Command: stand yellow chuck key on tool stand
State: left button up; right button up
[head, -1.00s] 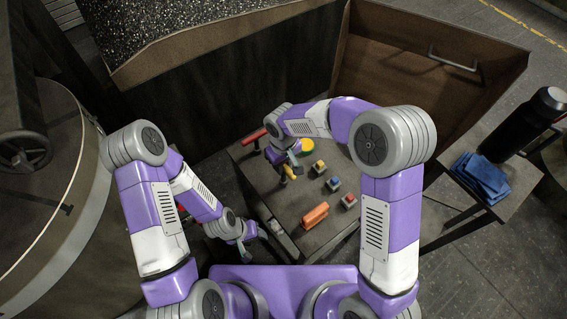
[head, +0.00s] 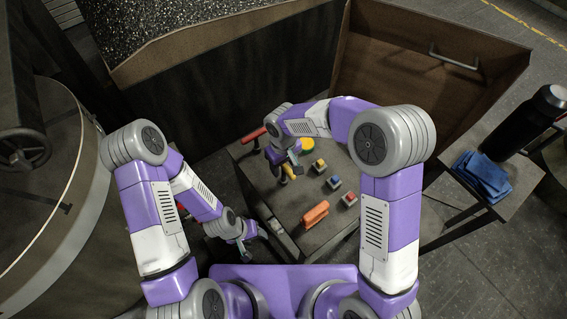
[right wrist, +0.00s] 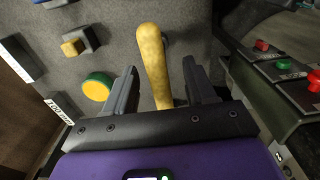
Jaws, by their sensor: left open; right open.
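The yellow chuck key (right wrist: 153,55) shows as a long yellow handle in the right wrist view, with a grey part at its side partly hidden. In the head view the yellow chuck key (head: 290,168) is small and partly covered by my right gripper (head: 284,167). My right gripper (right wrist: 160,80) is open, with one finger on each side of the handle and gaps between. My left gripper (head: 246,250) is open and empty, low near the table's front left edge. I cannot tell which thing is the tool stand.
On the dark table (head: 288,208) lie a yellow disc (head: 307,144), small blocks on the right (head: 333,183), an orange block (head: 315,215) and a red bar (head: 253,136). A box with red and green buttons (right wrist: 284,64) stands at right in the wrist view.

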notch_tip(320, 180, up, 8)
jog(key=shift+f+p, duration=0.2)
jog(key=shift+p, duration=0.35)
